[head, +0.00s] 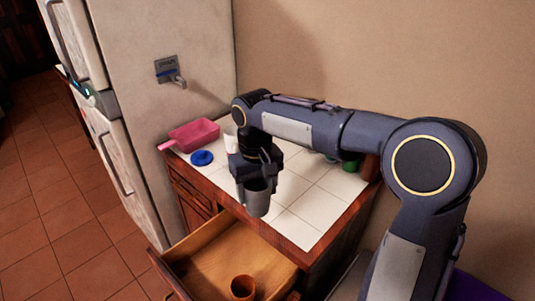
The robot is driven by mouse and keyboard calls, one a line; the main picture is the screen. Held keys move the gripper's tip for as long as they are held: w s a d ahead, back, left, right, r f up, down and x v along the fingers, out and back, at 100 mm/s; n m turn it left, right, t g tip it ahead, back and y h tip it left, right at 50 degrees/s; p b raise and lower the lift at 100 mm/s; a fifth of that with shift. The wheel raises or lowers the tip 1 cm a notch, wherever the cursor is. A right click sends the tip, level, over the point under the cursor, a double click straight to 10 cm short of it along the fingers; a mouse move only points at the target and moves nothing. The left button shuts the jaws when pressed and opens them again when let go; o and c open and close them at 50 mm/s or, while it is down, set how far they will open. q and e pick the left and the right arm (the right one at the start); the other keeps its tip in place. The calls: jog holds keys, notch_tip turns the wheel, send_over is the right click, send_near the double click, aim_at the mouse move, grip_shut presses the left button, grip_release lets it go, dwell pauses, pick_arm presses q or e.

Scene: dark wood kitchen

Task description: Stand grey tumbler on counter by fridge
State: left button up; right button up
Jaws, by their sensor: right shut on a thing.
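The grey tumbler (257,201) hangs upright, or nearly so, between the fingers of my right gripper (257,180). The gripper points down and is shut on the tumbler. In the picture the tumbler is over the front part of the white tiled counter (318,196); I cannot tell its exact height above the tiles. The fridge (170,55) stands to the left of the counter. My left gripper is not in view.
A pink pan (194,134), a blue round item (202,158) and a white cup (230,138) stand at the counter's left. A green item (350,165) is at the back right. An open drawer (215,262) below holds an orange-brown cup (242,287). The counter's front right is clear.

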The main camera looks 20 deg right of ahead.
jog(key=w+d+f+p, duration=0.1)
jog(key=w+d+f, duration=0.1)
jog(key=d+f, duration=0.2)
jog(key=w+d+f+p, duration=0.1)
jog(key=d+f, duration=0.3)
jog(key=w+d+f+p, duration=0.1)
jog(key=w+d+f, duration=0.1)
jog(key=d+f, duration=0.2)
jog(key=shift+w+d, duration=0.2)
jog(key=shift+w, duration=0.1)
jog(key=shift+f, duration=0.3)
jog(key=shift+f, duration=0.2)
jog(key=o, duration=1)
